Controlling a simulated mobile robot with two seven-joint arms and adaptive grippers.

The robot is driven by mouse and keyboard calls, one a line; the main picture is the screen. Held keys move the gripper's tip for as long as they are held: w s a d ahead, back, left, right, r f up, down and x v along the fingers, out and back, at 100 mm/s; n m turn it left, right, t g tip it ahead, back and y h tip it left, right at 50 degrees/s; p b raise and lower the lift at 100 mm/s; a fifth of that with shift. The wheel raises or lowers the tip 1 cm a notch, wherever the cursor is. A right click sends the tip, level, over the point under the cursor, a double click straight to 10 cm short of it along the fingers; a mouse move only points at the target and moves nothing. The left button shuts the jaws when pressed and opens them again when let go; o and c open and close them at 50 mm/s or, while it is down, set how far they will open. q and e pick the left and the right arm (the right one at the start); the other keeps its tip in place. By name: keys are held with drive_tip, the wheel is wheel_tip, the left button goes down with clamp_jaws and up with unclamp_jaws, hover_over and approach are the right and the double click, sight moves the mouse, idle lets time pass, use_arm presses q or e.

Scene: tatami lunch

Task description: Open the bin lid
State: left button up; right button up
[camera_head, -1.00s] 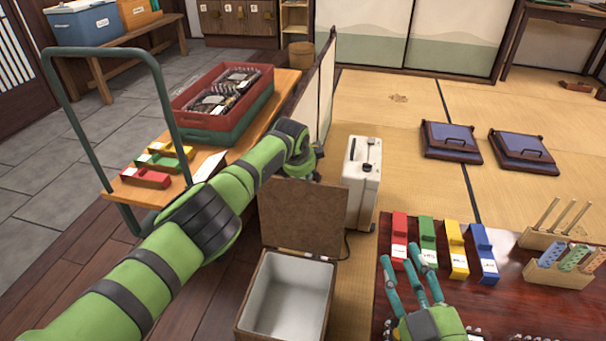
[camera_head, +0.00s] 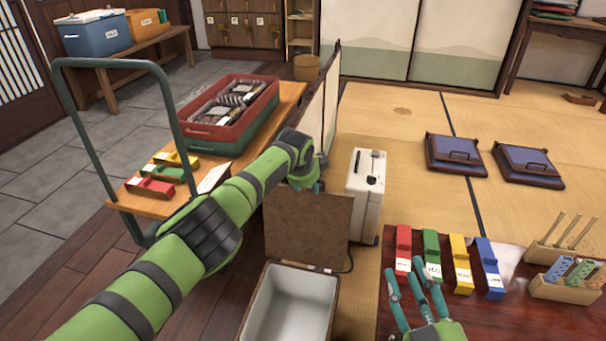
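The bin (camera_head: 249,311) stands on the floor at the lower middle, a box with a pale, empty-looking inside. Its brown lid (camera_head: 306,232) stands raised, roughly upright, along the bin's far edge. My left gripper (camera_head: 318,186) is at the top of the lid, at its far side; its fingers are mostly hidden, so I cannot tell whether they are open or touch the lid. My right gripper (camera_head: 404,286) is over the near left part of the dark red table (camera_head: 514,315), its teal fingers spread apart with nothing between them.
A white case (camera_head: 364,200) stands right of the lid, close to it. Red, green, yellow and blue boxes (camera_head: 431,262) line the table. Left of my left arm is a cart (camera_head: 135,197) with crates (camera_head: 215,135). Tatami behind the table is mostly clear.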

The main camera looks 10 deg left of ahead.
use_arm(q)
drive_tip(key=v, duration=1.1)
drive_tip(key=shift+r, duration=0.4)
drive_tip(key=shift+s+a, duration=0.1)
drive_tip(key=shift+s, duration=0.05)
